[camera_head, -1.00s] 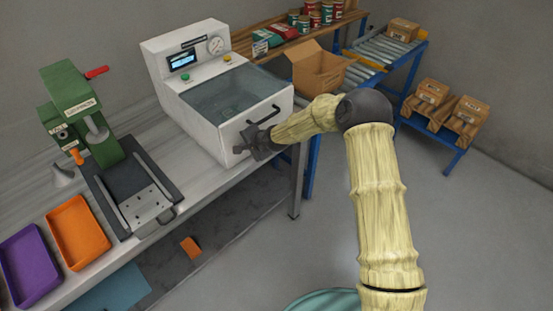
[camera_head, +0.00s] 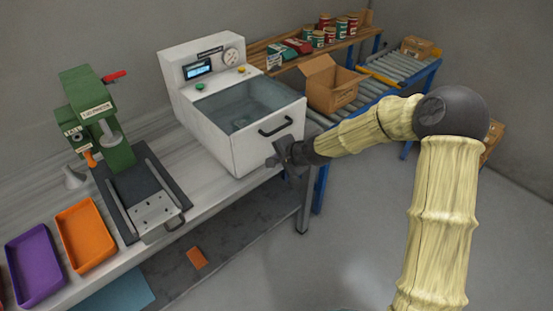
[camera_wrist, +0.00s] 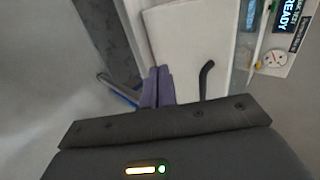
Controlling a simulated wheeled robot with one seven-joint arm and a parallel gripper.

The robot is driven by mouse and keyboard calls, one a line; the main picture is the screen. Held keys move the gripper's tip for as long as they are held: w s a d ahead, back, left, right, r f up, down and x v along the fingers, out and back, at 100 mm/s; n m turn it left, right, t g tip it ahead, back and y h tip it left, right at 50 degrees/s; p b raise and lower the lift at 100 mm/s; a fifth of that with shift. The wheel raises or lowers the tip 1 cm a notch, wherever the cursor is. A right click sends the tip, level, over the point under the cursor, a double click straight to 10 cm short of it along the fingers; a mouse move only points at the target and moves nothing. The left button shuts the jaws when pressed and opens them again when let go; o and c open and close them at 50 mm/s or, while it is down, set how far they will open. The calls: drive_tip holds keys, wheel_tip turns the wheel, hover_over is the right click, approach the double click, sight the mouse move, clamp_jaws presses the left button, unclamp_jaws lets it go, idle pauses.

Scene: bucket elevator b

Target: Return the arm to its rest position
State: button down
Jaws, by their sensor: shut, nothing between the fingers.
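My gripper (camera_head: 280,157) is at the end of my cream-sleeved arm, just in front of the white machine (camera_head: 237,140) with a glass-topped tank, below its black handle (camera_head: 275,126). In the wrist view my gripper's fingers (camera_wrist: 157,87) are together with nothing between them. The black handle (camera_wrist: 205,80) stands to their right, apart from them, on the machine's white front (camera_wrist: 185,45). My arm is bent and reaches leftward from the right side of the head view.
A green press (camera_head: 100,120) and orange (camera_head: 85,237) and purple (camera_head: 35,265) trays are on the workbench. The floor in front of the bench is free.

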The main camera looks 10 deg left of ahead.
drive_tip(key=shift+d, duration=0.1)
drive_tip(key=s+d+r+n+g+h, duration=0.1)
drive_tip(key=s+d+r+n+h, duration=0.2)
drive_tip(key=s+d, duration=0.9)
drive_tip(key=s+d+r+n+g+h, duration=0.2)
drive_tip(key=s+d+r+n+h, duration=0.1)
drive_tip(key=s+d, duration=0.9)
drive_tip(key=d+n+h, duration=0.1)
drive_tip(key=d, duration=0.3)
drive_tip(key=shift+h, duration=0.3)
